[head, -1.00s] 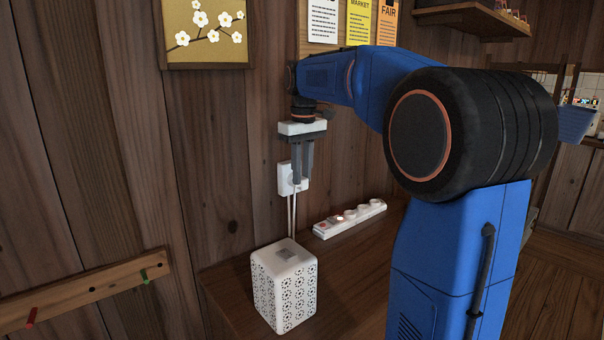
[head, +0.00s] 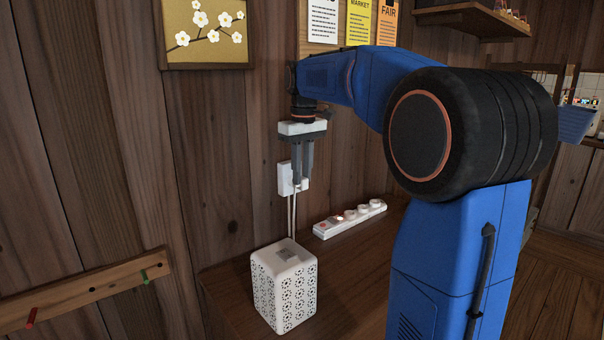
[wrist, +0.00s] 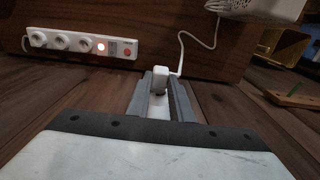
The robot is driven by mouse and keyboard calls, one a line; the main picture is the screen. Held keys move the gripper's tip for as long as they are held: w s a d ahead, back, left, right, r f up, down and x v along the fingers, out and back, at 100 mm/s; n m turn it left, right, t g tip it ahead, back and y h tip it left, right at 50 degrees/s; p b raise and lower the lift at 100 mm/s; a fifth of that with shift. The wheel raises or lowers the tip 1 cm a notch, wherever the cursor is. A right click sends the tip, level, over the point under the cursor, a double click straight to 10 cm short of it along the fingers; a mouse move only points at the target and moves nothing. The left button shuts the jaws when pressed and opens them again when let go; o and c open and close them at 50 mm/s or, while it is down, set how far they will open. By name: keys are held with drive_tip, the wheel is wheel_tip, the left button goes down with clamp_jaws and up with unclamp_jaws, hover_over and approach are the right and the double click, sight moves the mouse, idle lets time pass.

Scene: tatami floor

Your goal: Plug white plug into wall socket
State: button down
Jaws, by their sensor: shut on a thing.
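My gripper (wrist: 162,96) points down along the wooden wall. Its two fingers are shut on the white plug (wrist: 160,74), which shows between the fingertips in the wrist view. A white cord runs from the plug. In the head view, my gripper (head: 302,182) is right at the white wall socket (head: 284,178) and covers part of it. The plug is mostly hidden there by the fingers. The socket plate also shows as a white strip between the fingers in the wrist view (wrist: 158,107). I cannot tell whether the plug's pins are in the socket.
A white patterned box-shaped lamp (head: 284,287) stands on the wooden table (head: 350,275) below the socket, with the cord rising behind it. A white power strip (head: 350,219) with a red light lies by the wall. A peg rail (head: 80,290) is at left.

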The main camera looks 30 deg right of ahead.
drive_tip(key=shift+w+a, duration=0.1)
drive_tip(key=shift+w, duration=0.4)
idle(0.3)
drive_tip(key=c, duration=1.5)
unclamp_jaws()
drive_tip(key=r, duration=1.7)
drive_tip(key=shift+s+r, duration=0.2)
drive_tip(key=shift+s, duration=0.1)
